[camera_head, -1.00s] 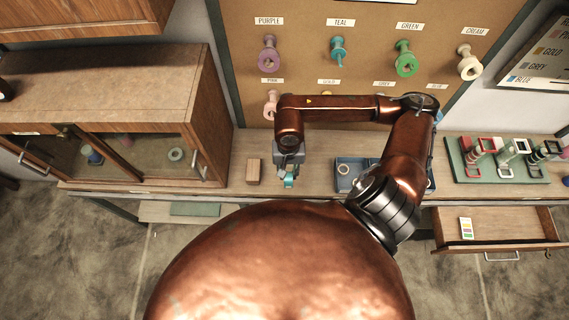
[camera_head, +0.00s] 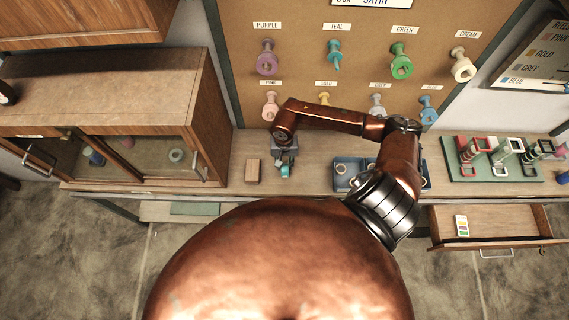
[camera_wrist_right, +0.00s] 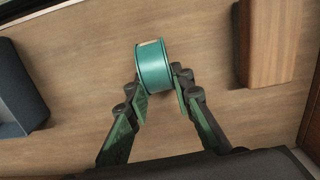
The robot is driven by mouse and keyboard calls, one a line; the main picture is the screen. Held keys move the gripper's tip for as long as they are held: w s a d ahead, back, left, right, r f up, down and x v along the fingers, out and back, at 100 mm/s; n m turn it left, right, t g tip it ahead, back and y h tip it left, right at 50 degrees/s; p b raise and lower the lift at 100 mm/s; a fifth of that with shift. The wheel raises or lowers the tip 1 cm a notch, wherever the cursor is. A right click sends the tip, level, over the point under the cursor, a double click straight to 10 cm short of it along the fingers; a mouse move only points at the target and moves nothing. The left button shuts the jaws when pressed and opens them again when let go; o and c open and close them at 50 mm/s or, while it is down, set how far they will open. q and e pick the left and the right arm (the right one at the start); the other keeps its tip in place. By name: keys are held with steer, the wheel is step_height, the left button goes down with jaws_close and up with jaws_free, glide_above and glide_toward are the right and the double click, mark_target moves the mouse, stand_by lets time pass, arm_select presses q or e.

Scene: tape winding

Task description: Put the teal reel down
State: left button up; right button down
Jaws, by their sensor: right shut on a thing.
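The teal reel (camera_wrist_right: 153,66) is a short teal roll with a pale core edge. It is held at the fingertips of my right gripper (camera_wrist_right: 158,84), one finger on each side, and seems just over or on the wooden bench top; I cannot tell if it touches. In the head view the teal reel (camera_head: 285,172) shows small below my right gripper (camera_head: 284,164), over the bench (camera_head: 237,180) between a wooden block and a blue tray. My left gripper is not in view.
The wooden block (camera_head: 253,171) is left of the gripper and the blue tray (camera_head: 341,180) is right of it. A pegboard (camera_head: 300,60) with labelled spools stands behind. A cabinet (camera_head: 212,130) is at left. A green rack (camera_head: 465,175) and an open drawer (camera_head: 500,222) are at right.

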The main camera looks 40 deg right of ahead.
steer(key=shift+f, duration=0.15)
steer(key=c, duration=1.7)
jaws_free()
